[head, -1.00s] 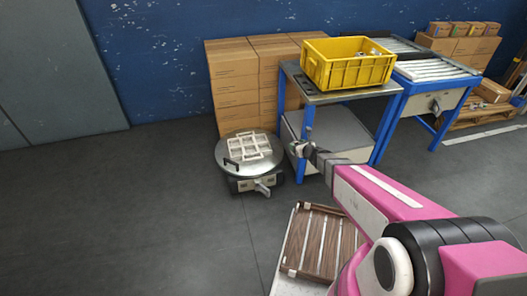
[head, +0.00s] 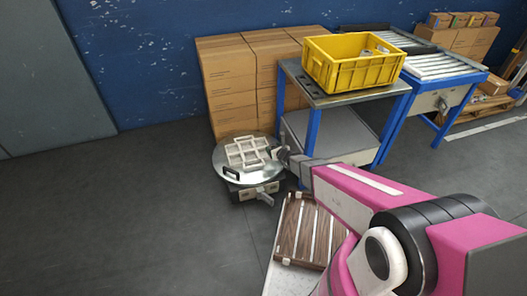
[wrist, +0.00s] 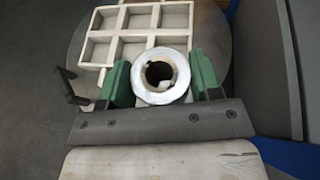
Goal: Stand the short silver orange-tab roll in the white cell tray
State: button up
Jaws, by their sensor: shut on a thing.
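The white cell tray (head: 247,153) lies on a round silver turntable in the head view. It shows at the top of the wrist view (wrist: 128,48), with empty square cells. In the wrist view my gripper (wrist: 161,80) has its green fingers shut on a silver roll (wrist: 161,92), seen end-on with its hollow core toward the camera. The roll covers the tray's near edge in that view. Its height above the tray and any orange tab cannot be made out. In the head view my gripper (head: 282,155) is at the tray's right side, and the roll is too small to tell.
The turntable (head: 232,180) has black handles. A blue-framed bench (head: 315,130) with a yellow crate (head: 350,75) holding some rolls stands to the right. Stacked cardboard boxes (head: 230,85) are behind. A slatted wooden rack (head: 300,230) is in front. The floor at left is clear.

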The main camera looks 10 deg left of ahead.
jog(key=x, duration=0.4)
jog(key=f+x, duration=0.1)
jog(key=x, duration=0.3)
jog(key=d+x, duration=0.1)
jog(key=x, duration=0.3)
jog(key=shift+f, duration=2.3)
jog(key=shift+f, duration=0.1)
